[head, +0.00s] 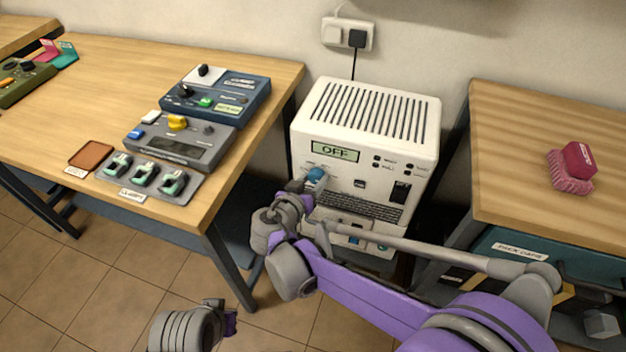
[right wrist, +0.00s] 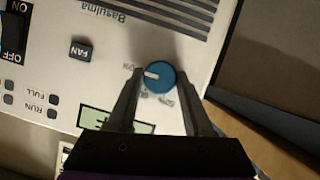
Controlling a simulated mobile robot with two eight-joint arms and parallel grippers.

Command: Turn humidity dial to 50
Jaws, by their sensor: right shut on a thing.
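The white dehumidifier (head: 365,130) stands on the floor between two tables, and its display (head: 335,152) reads OFF. The blue humidity dial (head: 316,175) is on its front, below the display. In the right wrist view the dial (right wrist: 160,77) has a white pointer mark toward the picture's left; the small labels around it are partly hidden. My right gripper (right wrist: 160,84) is shut on the dial, with one finger on each side. In the head view the right gripper (head: 308,187) covers part of the dial. Part of my left arm's end (head: 230,322) shows at the bottom, its fingers unclear.
A FAN button (right wrist: 81,49) and the ON/OFF switch (right wrist: 14,30) are near the dial. The left table (head: 250,75) holds several devices. The right table (head: 520,130) holds a pink brush (head: 572,170). A plug (head: 356,38) sits in the wall socket.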

